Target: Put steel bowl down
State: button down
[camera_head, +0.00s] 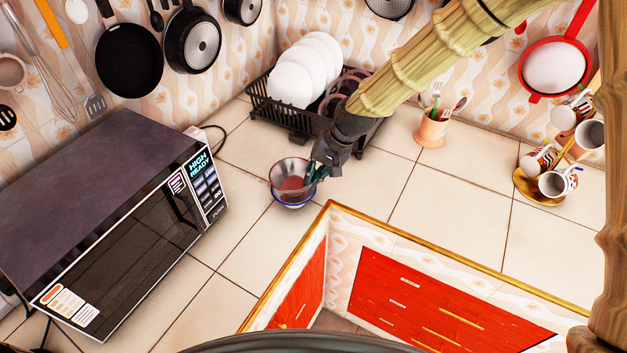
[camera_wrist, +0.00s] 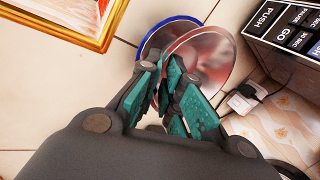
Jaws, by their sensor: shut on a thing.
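The steel bowl (camera_head: 283,168) is shiny, with a reddish tint inside, and is at the middle of the counter in the head view. It also shows in the wrist view (camera_wrist: 208,58). My gripper (camera_head: 317,171) is at its right side in the head view. Its teal fingers (camera_wrist: 164,84) are shut on the bowl's rim. A blue-rimmed dish (camera_wrist: 168,27) shows partly behind the steel bowl, and its blue edge is below the bowl in the head view. I cannot tell whether the two touch.
A microwave (camera_head: 120,220) stands to the left. A black dish rack (camera_head: 290,115) with white plates is behind. A utensil cup (camera_head: 432,128) and a mug stand (camera_head: 540,190) are to the right. The counter's gold edge (camera_head: 290,255) is close in front. Tiles around the bowl are bare.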

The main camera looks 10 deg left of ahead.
aim_at(313, 191)
jog(key=shift+f+p, duration=0.7)
jog(key=shift+f, duration=0.85)
jog(key=shift+f, duration=0.2)
jog(key=c, duration=1.6)
grip_release()
jog(key=shift+r, duration=0.25)
jog(key=b+v, duration=0.4)
jog(key=v, duration=0.8)
